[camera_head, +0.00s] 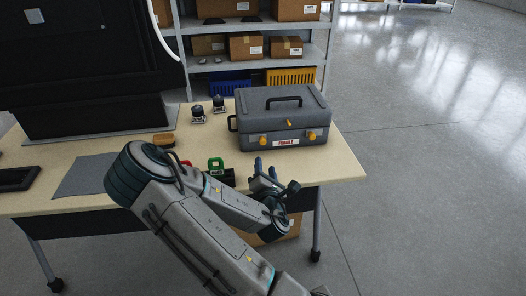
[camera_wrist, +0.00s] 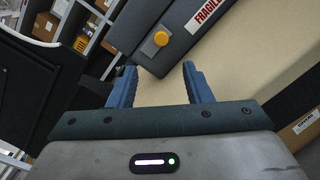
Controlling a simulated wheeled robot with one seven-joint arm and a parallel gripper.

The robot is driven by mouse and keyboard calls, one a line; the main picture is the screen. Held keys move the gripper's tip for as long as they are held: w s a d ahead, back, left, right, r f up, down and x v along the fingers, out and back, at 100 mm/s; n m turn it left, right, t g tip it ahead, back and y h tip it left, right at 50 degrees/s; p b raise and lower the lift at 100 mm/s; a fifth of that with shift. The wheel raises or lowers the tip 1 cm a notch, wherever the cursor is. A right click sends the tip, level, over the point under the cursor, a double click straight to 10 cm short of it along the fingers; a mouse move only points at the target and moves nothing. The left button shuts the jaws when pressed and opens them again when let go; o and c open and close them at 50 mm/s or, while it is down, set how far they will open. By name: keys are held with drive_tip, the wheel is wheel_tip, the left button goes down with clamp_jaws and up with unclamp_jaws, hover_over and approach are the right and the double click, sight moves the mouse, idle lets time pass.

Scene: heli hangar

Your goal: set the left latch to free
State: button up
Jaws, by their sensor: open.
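A grey case (camera_head: 282,112) with a black top handle stands closed on the table. On its front are two yellow latches: the left latch (camera_head: 263,141) and the right latch (camera_head: 311,135), with a FRAGILE label (camera_head: 286,142) between them. My gripper (camera_head: 265,168) is open and empty, in front of and below the left latch, apart from it. In the wrist view the left latch (camera_wrist: 155,42) lies just beyond and between my blue fingertips (camera_wrist: 159,69). The right latch is out of that view.
The cream table (camera_head: 335,165) has bare room right of the case. Two small dark-topped items (camera_head: 198,114) stand left of it. A green item (camera_head: 216,166) and a brown brush-like item (camera_head: 164,140) lie near my arm. Shelves with boxes (camera_head: 245,46) stand behind.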

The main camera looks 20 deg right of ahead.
sight(263, 143)
drive_tip(key=shift+w+d+f+b, duration=0.2)
drive_tip(key=shift+w+f+b, duration=0.1)
drive_tip(key=shift+b, duration=0.6)
drive_tip(key=x, duration=1.1)
drive_tip(key=shift+w+d+r, duration=0.1)
drive_tip(key=shift+r, duration=0.15)
